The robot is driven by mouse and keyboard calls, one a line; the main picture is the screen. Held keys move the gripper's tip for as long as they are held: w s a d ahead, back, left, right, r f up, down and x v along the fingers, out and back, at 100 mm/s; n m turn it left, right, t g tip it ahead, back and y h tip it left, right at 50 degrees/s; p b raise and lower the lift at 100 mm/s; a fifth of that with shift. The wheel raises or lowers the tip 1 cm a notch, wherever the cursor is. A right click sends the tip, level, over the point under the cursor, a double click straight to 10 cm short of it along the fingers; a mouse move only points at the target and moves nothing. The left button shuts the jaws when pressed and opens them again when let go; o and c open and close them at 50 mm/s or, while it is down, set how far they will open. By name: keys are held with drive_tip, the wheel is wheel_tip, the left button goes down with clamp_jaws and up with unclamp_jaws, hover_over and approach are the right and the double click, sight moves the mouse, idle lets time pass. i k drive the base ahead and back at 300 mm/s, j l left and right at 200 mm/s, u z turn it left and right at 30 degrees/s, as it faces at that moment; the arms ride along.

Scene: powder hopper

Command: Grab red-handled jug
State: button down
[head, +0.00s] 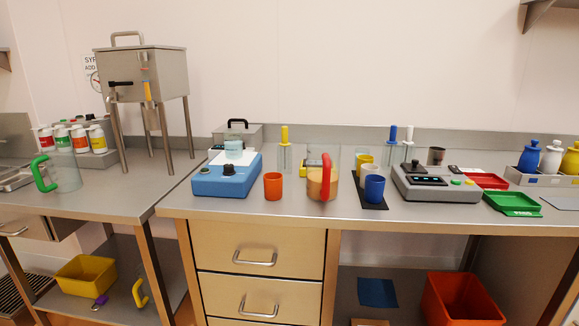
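The red-handled jug (316,190) stands upright near the front edge of the right steel counter. It is clear-walled, with an orange-tan content or base showing low down. Its red handle (326,177) faces me. A green-handled jug (66,174) stands on the left counter, clear and apparently empty. My gripper is not in view.
An orange cup (273,186) stands just left of the red-handled jug. A blue cup (374,188) and yellow cups stand on a dark mat to its right. A blue device (226,178) sits further left, a grey scale (436,184) further right. The steel hopper (143,75) stands on the left counter.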

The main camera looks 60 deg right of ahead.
sight(323, 154)
drive_tip(key=k+z, duration=0.2)
drive_tip(key=z, duration=0.85)
